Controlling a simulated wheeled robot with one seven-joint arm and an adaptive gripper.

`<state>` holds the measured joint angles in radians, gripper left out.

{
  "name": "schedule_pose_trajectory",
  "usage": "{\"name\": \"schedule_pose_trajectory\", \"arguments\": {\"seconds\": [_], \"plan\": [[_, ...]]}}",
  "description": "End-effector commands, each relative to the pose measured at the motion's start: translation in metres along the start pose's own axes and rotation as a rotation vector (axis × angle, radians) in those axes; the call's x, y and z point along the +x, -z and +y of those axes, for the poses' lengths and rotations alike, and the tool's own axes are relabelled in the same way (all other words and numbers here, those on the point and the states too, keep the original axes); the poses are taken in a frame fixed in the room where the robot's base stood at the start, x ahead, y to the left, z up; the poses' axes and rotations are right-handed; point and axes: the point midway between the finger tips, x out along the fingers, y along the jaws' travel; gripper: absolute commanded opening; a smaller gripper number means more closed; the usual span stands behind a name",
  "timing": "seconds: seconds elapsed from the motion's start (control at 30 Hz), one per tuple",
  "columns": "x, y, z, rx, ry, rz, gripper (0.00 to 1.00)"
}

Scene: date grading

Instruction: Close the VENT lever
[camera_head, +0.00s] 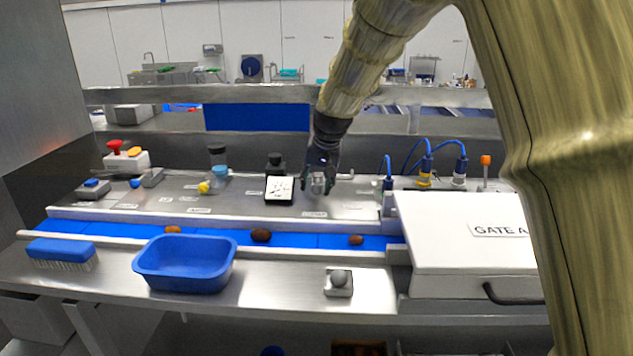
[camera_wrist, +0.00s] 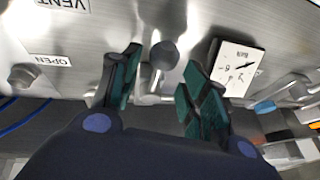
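My gripper (camera_head: 320,184) is over the back steel panel, just right of the white dial gauge (camera_head: 279,189). In the wrist view my gripper (camera_wrist: 162,60) is open, its two dark green fingers apart. A grey round knob on a metal stem (camera_wrist: 163,54) stands between the fingertips; I take it as the VENT lever, and contact cannot be told. A VENT label (camera_wrist: 66,4) and an OPEN label (camera_wrist: 50,60) lie to its left in the wrist view. In the head view my gripper mostly hides the knob.
The dial gauge (camera_wrist: 237,66) stands close beside one finger. A hex fitting (camera_wrist: 23,76) is at the left. Blue-hosed fittings (camera_head: 424,172) and the white GATE A box (camera_head: 455,225) stand to the right. A blue tub (camera_head: 185,265) and a blue belt (camera_head: 205,236) lie in front.

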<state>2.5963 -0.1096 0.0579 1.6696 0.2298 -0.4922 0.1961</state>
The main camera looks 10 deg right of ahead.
Motion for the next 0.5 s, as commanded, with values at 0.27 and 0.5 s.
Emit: {"name": "schedule_pose_trajectory", "arguments": {"seconds": [0.27,0.5], "plan": [[-0.001,0.000,0.002,0.001,-0.001,-0.001,0.46],[-0.023,0.000,0.001,0.000,-0.001,0.000,0.46]]}}
